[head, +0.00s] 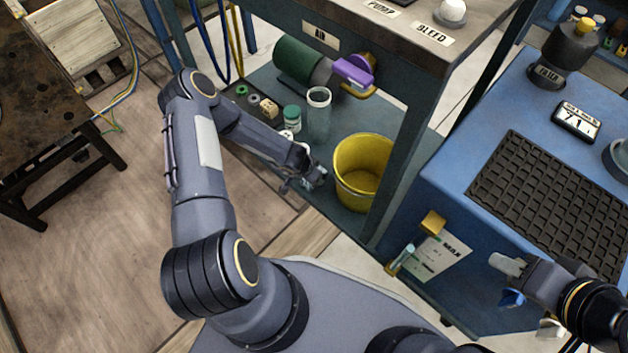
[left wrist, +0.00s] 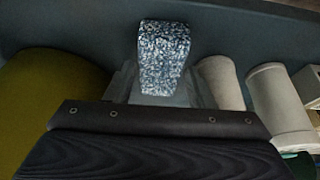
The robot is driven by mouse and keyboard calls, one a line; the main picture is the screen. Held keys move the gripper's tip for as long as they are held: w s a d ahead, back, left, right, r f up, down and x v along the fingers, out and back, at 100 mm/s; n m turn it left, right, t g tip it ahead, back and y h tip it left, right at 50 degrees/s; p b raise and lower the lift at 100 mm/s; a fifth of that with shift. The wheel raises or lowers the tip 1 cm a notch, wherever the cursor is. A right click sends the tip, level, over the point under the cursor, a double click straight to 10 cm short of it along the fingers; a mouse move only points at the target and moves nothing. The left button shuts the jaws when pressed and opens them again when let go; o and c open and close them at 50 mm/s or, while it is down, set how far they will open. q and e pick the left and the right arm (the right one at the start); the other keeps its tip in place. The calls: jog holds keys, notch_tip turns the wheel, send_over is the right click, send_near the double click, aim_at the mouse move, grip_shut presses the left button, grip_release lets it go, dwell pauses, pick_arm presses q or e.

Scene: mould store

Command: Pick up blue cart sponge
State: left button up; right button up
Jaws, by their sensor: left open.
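A speckled blue-and-white block (left wrist: 163,58), which looks like the sponge, stands in the middle of the left wrist view. My left gripper (head: 308,181) is open at the lower shelf, just left of the yellow bucket. The block is right ahead of it, with a grey piece around its lower end; I cannot tell if they touch. In the head view I cannot make out the sponge, as my left gripper and wrist cover that spot. My right gripper (head: 524,296) is beside the blue cart, its fingers apart, with a small blue part between them.
The yellow bucket (head: 361,165) is close on the right of my left gripper. A grey cylinder (head: 319,112) and a green-lidded jar (head: 292,117) stand behind it. The bench's leg (head: 397,165) and top (head: 425,35) bound the shelf. The blue cart (head: 465,215) is at right.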

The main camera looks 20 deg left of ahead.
pick_arm(q)
jog(key=shift+w+f, duration=0.1)
jog(key=shift+f, duration=0.15)
dwell(0.3)
jog(key=c, duration=0.6)
jog(key=shift+r, duration=0.15)
jog(key=shift+c, duration=0.2)
notch_tip(320, 180, up, 28)
jog(key=p, duration=1.3)
